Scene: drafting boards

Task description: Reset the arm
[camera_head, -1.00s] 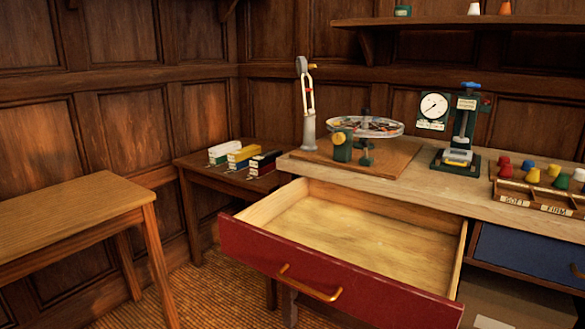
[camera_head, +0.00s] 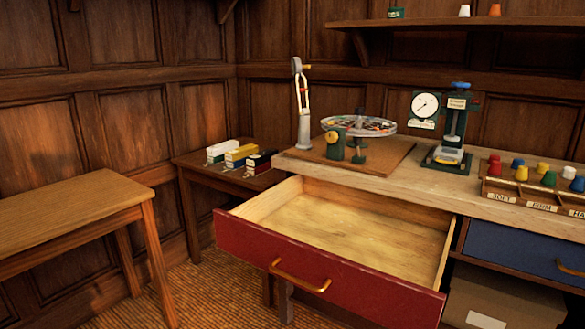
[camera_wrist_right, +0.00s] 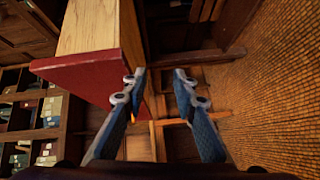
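My right gripper (camera_wrist_right: 158,82) shows only in the right wrist view. Its two blue fingers are apart, with nothing between them. The red drawer front (camera_wrist_right: 82,78) is just left of the fingers in that view. In the head view the drawer (camera_head: 325,262) is pulled open and empty, with a brass handle (camera_head: 299,275) on its red front. No gripper appears in the head view, and my left gripper is in neither current view.
The workbench (camera_head: 452,186) holds a wheel device (camera_head: 358,126), a dial gauge stand (camera_head: 452,130) and a tray of coloured pieces (camera_head: 530,193). A blue drawer (camera_head: 525,252) is at right. A side table (camera_head: 70,210) stands at left. Small boxes (camera_head: 238,153) sit on a low table.

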